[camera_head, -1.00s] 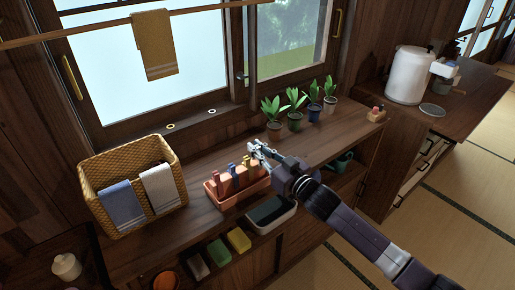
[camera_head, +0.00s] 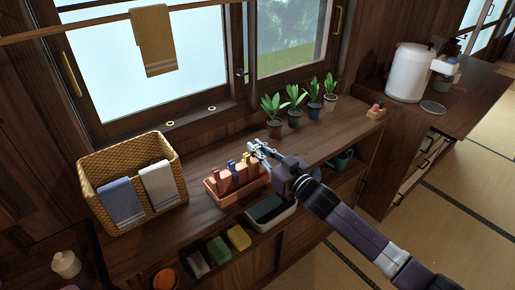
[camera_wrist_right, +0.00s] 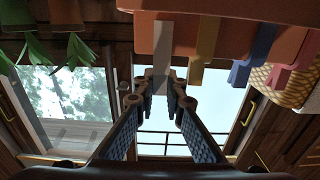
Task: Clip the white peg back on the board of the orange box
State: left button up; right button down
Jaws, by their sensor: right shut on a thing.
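The orange box (camera_head: 226,201) stands on the wooden counter below the window, with upright orange-brown boards in it. Blue, yellow and red pegs show on the boards; in the right wrist view the yellow peg (camera_wrist_right: 203,60), blue peg (camera_wrist_right: 246,62) and red peg (camera_wrist_right: 281,74) stand in a row. My right gripper (camera_head: 256,148) is at the box's right end, above its boards. In the wrist view it is shut on the pale white peg (camera_wrist_right: 162,52), which overlaps the end board (camera_wrist_right: 145,28). I cannot tell whether it grips the board. My left gripper is not in view.
A wicker basket (camera_head: 97,172) with cloths stands left of the box. Several potted plants (camera_head: 294,118) stand behind and right. A dark tray (camera_head: 285,214) is just in front. Sponges (camera_head: 239,238) lie lower down. The counter right of the gripper has free room.

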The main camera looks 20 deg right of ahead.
jog(key=shift+f, duration=0.55)
jog(key=c, duration=1.9)
grip_release()
jog(key=shift+c, duration=0.2)
jog(key=shift+o, duration=0.7)
jog(key=o, duration=0.4)
jog(key=shift+c, duration=0.2)
